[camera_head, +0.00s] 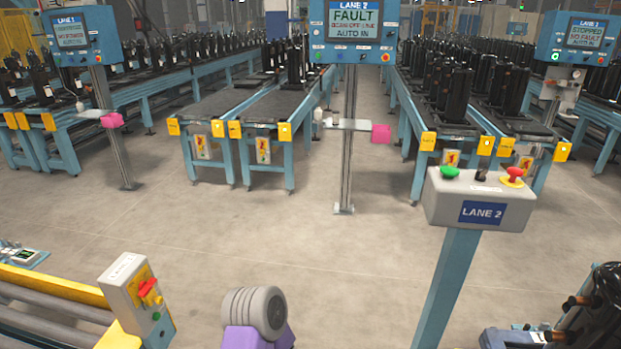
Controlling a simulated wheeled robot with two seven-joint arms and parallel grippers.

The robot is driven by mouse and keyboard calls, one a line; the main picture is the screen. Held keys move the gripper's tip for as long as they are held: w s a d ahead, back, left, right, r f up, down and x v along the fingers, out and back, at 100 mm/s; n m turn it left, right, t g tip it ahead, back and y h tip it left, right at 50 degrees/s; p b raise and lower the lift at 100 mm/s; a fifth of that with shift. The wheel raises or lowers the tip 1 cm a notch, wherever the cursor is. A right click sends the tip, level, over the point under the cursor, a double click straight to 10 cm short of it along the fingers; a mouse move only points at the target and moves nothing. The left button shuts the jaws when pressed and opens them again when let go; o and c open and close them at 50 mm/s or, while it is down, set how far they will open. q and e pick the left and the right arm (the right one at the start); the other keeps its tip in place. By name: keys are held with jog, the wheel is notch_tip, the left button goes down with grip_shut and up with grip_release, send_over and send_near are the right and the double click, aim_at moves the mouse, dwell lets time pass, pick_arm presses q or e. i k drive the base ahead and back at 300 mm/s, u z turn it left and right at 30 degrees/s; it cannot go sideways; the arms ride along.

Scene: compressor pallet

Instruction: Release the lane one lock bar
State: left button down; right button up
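I cannot make out a lock bar for lane one in this view. A blue lane panel (82,36) on a post stands at the left, its sign too small to read surely. The centre panel (353,31) reads LANE 2, FAULT and AUTO IN. Yellow end blocks (234,129) sit on the front ends of the lane conveyors; I cannot tell whether any is a lock bar. Neither of my grippers is in view.
A LANE 2 pedestal box (480,199) with green and red buttons stands front right. A control box (136,287) with a red switch stands by a roller conveyor (48,311) at lower left. Several black compressors (450,80) fill the lanes. The middle floor is clear.

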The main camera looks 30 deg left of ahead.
aim_at(153, 297)
jog(key=u, duration=0.9)
jog(key=i, duration=1.2)
jog(key=u, duration=1.55)
jog(key=i, duration=0.25)
